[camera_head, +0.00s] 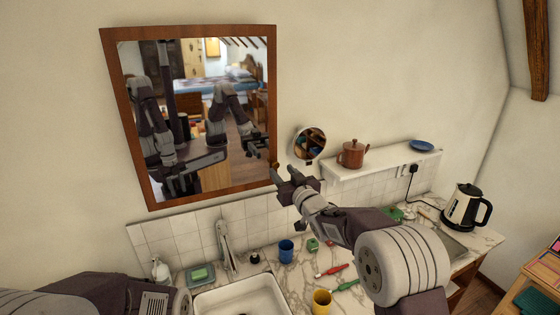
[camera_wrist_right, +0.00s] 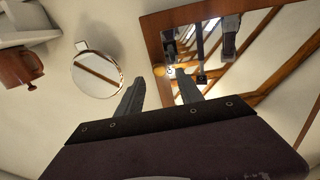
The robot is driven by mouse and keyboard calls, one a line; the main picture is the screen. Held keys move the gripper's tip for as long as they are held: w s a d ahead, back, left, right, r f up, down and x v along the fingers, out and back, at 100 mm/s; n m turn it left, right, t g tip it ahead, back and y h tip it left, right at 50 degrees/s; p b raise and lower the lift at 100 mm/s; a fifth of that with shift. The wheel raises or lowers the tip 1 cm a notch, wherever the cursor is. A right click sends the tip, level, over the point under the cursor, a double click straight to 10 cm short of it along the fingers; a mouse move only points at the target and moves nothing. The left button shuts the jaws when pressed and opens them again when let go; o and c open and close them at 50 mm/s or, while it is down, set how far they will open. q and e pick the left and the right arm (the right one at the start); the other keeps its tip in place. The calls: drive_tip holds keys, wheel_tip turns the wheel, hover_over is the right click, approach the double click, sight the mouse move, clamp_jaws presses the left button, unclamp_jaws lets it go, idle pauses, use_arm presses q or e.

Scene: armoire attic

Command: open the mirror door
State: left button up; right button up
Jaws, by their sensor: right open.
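The mirror door (camera_head: 200,105) is a wood-framed mirror on the wall, its frame lying along the wall with no visible gap. A small knob (camera_wrist_right: 171,72) shows on the frame in the right wrist view. My right gripper (camera_head: 286,172) is open and empty at the lower right edge of the frame. In the wrist view its fingertips (camera_wrist_right: 159,77) point toward the frame, with the knob close to the right-hand finger. I cannot tell whether they touch. My left arm shows at the bottom left; its gripper is not directly in view, though both arms reflect in the mirror.
A round shaving mirror (camera_head: 309,143) is just right of my right gripper. A shelf (camera_head: 385,165) holds a brown teapot (camera_head: 352,154) and a blue dish (camera_head: 422,146). Below are a sink (camera_head: 240,303), a faucet (camera_head: 227,247), a blue cup (camera_head: 286,250), a yellow cup (camera_head: 321,302) and a kettle (camera_head: 464,207).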

sight(277, 165)
drive_tip(key=x, duration=0.2)
drive_tip(key=p+x, duration=0.1)
drive_tip(key=x, duration=0.1)
drive_tip(key=shift+d+f, duration=0.15)
drive_tip(key=shift+d, duration=0.1)
drive_tip(key=shift+s+a+r, duration=0.25)
drive_tip(key=shift+s+a, duration=0.1)
drive_tip(key=shift+s, duration=0.1)
drive_tip(key=shift+w+d+f, duration=0.15)
drive_tip(key=shift+w+d, duration=0.1)
drive_tip(key=shift+w, duration=0.05)
drive_tip(key=c, duration=0.8)
clamp_jaws()
